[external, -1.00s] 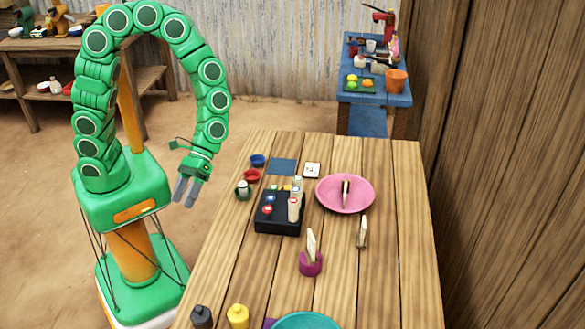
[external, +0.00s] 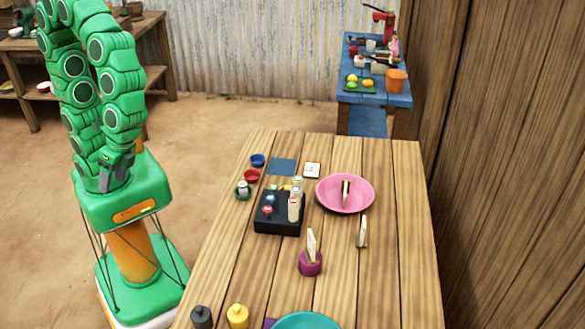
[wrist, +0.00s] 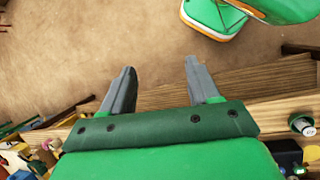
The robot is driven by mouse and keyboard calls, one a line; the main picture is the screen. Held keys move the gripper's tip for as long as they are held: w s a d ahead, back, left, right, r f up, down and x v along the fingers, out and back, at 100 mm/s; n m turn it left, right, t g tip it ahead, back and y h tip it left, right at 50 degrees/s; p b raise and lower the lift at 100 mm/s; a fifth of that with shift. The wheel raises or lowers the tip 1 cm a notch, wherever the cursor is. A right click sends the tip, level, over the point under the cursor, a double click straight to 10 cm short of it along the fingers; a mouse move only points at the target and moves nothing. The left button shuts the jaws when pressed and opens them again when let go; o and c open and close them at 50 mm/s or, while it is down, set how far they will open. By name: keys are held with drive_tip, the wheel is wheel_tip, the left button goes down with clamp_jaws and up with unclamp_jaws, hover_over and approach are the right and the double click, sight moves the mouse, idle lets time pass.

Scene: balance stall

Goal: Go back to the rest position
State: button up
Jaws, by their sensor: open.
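My gripper (external: 113,178) hangs down beside my own green column at the left in the external view, with the arm folded close above it. It is clear of the table (external: 335,290) and well to its left. In the wrist view my gripper (wrist: 158,82) shows two grey fingers spread apart, with nothing between them but sandy floor. The fingertips are small and partly hard to make out in the external view.
The table holds a black box (external: 279,222) with several small items, a pink plate (external: 328,205), a purple holder (external: 310,264), small bowls and bottles. A blue table (external: 348,97) stands at the back right. Sandy floor lies open behind.

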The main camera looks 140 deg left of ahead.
drive_tip(key=s+r+m+y, duration=0.2)
drive_tip(key=s+m+y, duration=0.2)
drive_tip(key=s, duration=0.7)
drive_tip(key=m, duration=0.2)
drive_tip(key=shift+a+r+m, duration=0.3)
drive_tip(key=shift+a, duration=0.05)
